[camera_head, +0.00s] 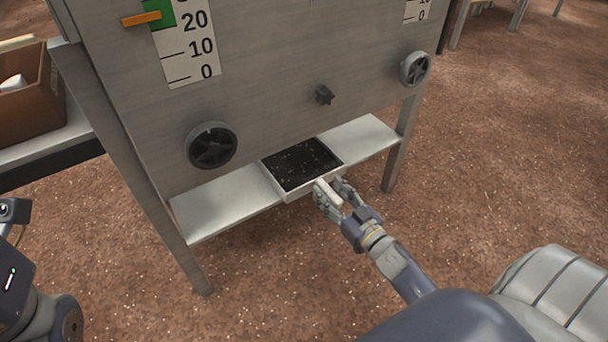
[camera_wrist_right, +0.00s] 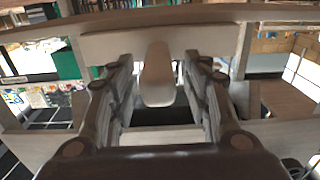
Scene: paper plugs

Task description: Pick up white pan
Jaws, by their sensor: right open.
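The white pan (camera_head: 284,195) sits on the low shelf under the grey panel, with a dark speckled inside and a white rim. Its light handle (camera_head: 327,193) sticks out toward me. My right gripper (camera_head: 330,197) is at the handle, with a finger on each side. In the right wrist view the handle (camera_wrist_right: 158,75) stands between the two open fingers of the right gripper (camera_wrist_right: 162,95), with gaps at both sides. Of my left arm only a part shows at the left edge of the head view; its fingers are not seen.
The shelf (camera_head: 222,208) is bare on both sides of the pan. The grey panel (camera_head: 260,90) with two dark handwheels (camera_head: 212,146) (camera_head: 414,68) and a small knob (camera_head: 323,95) stands above it. Metal legs (camera_head: 395,150) flank the shelf. A brown box (camera_head: 28,110) is at left.

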